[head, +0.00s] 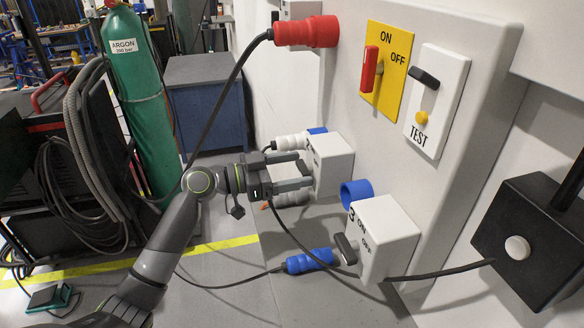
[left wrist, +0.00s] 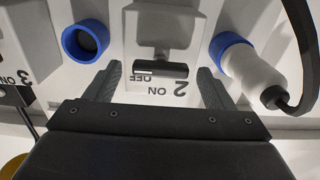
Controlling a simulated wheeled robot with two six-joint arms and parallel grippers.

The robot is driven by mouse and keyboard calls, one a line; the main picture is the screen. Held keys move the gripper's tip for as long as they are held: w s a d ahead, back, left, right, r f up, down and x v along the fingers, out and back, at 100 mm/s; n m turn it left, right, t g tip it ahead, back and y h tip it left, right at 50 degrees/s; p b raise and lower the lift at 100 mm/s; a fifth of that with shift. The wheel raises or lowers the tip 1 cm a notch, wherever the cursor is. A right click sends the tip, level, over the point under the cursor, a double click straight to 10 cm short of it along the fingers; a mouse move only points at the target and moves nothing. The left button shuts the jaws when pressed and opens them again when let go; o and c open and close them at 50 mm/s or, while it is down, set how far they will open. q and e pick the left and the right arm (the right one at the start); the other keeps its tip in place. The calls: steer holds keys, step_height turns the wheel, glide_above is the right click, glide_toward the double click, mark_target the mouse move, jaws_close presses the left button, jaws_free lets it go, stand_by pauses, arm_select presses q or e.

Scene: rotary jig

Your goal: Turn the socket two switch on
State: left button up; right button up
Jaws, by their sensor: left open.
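The socket two box (head: 335,160) is a pale box on the wall panel. In the left wrist view its front (left wrist: 150,25) shows upside down, marked 2, ON and OFF. Its black switch handle (left wrist: 162,66) lies crosswise beside the OFF mark; I cannot tell its setting for sure. My left gripper (head: 305,170) is open in front of this box. In the wrist view its fingers (left wrist: 162,75) stand on either side of the switch, apart from it, with nothing held. My right gripper is not in view.
The socket three box (head: 390,240) with an empty blue socket (head: 356,193) is nearer. A blue plug (head: 309,261) lies below. A white plug (left wrist: 258,82) sits in a blue socket beside box two. Above are a red plug (head: 308,32) and yellow switch plate (head: 388,85). Cables hang near my arm.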

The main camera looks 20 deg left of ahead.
arm_select(q)
steer(key=shift+c, duration=0.5)
steer(key=c, duration=0.9)
